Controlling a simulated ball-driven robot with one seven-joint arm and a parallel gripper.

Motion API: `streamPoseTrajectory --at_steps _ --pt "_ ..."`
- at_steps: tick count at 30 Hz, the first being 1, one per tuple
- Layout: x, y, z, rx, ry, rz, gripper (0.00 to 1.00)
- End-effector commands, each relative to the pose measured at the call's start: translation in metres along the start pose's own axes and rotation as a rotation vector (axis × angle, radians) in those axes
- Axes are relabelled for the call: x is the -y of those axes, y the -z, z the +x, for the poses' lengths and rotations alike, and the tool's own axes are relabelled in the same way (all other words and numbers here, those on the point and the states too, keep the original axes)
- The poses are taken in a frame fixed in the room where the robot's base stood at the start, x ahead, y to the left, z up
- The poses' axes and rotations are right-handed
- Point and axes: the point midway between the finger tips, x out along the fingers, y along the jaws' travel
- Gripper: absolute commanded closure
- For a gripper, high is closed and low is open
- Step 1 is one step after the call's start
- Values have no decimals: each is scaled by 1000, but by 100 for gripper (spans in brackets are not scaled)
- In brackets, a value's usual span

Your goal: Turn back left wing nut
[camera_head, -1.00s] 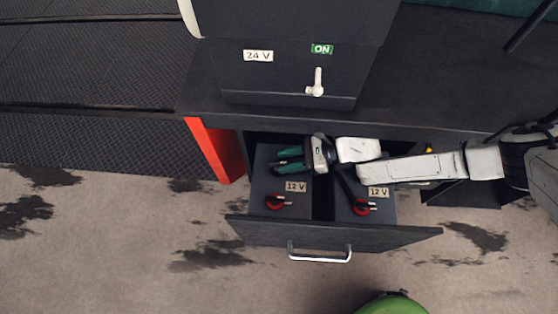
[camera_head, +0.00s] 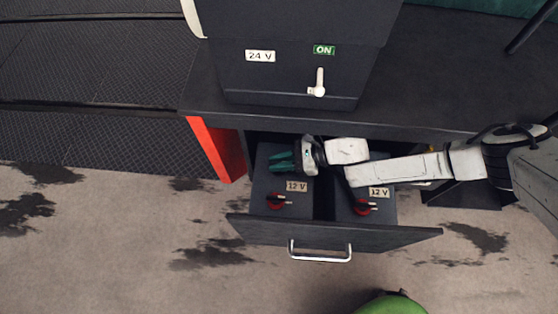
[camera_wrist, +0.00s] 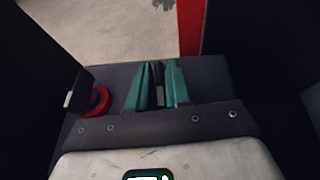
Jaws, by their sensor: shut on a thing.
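Two dark battery boxes labelled 12 V sit side by side in an open drawer, the left battery (camera_head: 262,187) and the right battery (camera_head: 345,210). My gripper (camera_head: 277,161) reaches in from the right, over the back part of the left battery. In the wrist view its teal fingers (camera_wrist: 157,80) are close together around a narrow dark piece, which appears to be the left wing nut (camera_wrist: 157,92). The fingers hide most of it, so its turn angle cannot be told. A red terminal (camera_head: 276,201) stands in front on the left battery and also shows in the wrist view (camera_wrist: 98,101).
The drawer front with its silver handle (camera_head: 320,257) faces the floor. A red post (camera_head: 217,148) stands left of the drawer. The bench (camera_head: 440,80) overhangs behind, with a 24 V box (camera_head: 290,75) and white lever (camera_head: 318,83). A second red terminal (camera_head: 363,207) is on the right battery.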

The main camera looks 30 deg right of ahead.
Motion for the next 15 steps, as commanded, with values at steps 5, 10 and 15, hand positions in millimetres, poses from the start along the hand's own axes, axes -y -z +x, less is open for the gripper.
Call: streamPoseTrajectory --at_steps 5,10,15 --pt "0 0 0 0 2 0 100" --pt "-2 1 0 2 42 22 100" --pt "-1 1 0 1 100 44 100"
